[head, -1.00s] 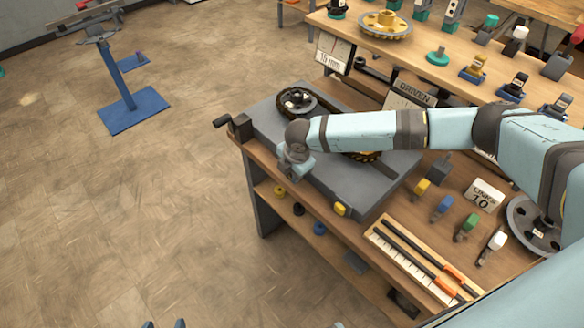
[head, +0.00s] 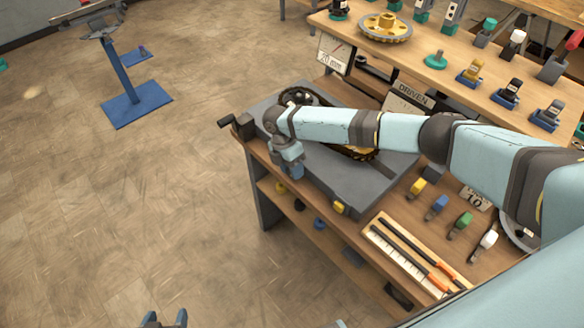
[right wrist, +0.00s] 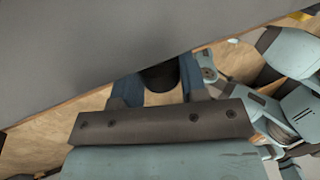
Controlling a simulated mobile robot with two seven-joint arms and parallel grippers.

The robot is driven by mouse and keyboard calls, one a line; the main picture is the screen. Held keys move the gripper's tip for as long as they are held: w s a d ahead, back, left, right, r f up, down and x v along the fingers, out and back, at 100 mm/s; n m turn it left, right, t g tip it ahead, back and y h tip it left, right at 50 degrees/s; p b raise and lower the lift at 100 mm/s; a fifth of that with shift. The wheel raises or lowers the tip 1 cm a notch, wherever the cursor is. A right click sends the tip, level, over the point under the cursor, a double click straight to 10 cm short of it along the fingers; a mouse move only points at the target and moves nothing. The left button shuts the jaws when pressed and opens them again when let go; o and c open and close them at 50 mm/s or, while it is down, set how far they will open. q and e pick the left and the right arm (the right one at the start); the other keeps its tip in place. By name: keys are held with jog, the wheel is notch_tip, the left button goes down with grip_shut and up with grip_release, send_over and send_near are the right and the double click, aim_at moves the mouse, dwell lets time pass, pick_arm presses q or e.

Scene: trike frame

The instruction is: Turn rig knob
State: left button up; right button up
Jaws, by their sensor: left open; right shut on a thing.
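The rig is a grey plate (head: 345,185) on the bench, carrying a dark sprocket (head: 297,97), a chain and a gold-toothed sprocket (head: 358,153) partly behind my arm. My right gripper (head: 294,172) is at the plate's front-left edge. In the right wrist view its blue fingers (right wrist: 161,80) are shut on a dark round knob (right wrist: 161,76) beside the grey plate. In the head view the knob is hidden by the gripper. A dial card (head: 333,52) reading about 20 mm stands behind the rig. My left gripper (head: 164,320) is open and empty at the bottom edge, over the floor.
A dark crank handle (head: 232,122) sticks out left of the plate. Coloured tools (head: 438,207) and a tray of rods (head: 415,256) lie to the right. A raised shelf (head: 440,55) holds several parts. A blue stand (head: 122,75) is far left; the floor between is clear.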

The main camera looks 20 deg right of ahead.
dwell(0.3)
jog(key=o, duration=0.9)
jog(key=b+v, duration=0.1)
jog(key=v, duration=1.2)
jog(key=shift+w+r, duration=0.2)
jog(key=shift+r, duration=0.15)
